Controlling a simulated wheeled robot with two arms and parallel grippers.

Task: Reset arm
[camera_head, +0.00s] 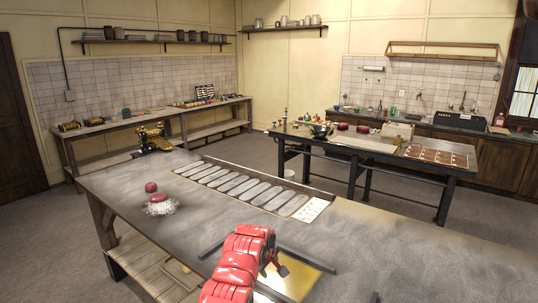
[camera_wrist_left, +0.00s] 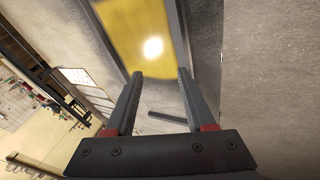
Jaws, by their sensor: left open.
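My left arm, with red covers, reaches in from the bottom of the head view. Its gripper (camera_head: 280,268) is over the near part of the long grey table (camera_head: 370,250). In the left wrist view the two dark fingers of this gripper (camera_wrist_left: 157,74) stand apart with nothing between them. Beyond the fingertips is a yellow panel (camera_wrist_left: 133,32) with a bright reflection, bordered by dark bars. The same yellow panel (camera_head: 297,281) shows partly behind my arm in the head view. My right gripper is not in view.
A long tray of oval moulds (camera_head: 240,186) lies along the table's far edge. A red ball (camera_head: 151,187) and a red piece on white shreds (camera_head: 160,205) are at the left. A brass machine (camera_head: 152,138) stands at the far left end. The table's right side is clear.

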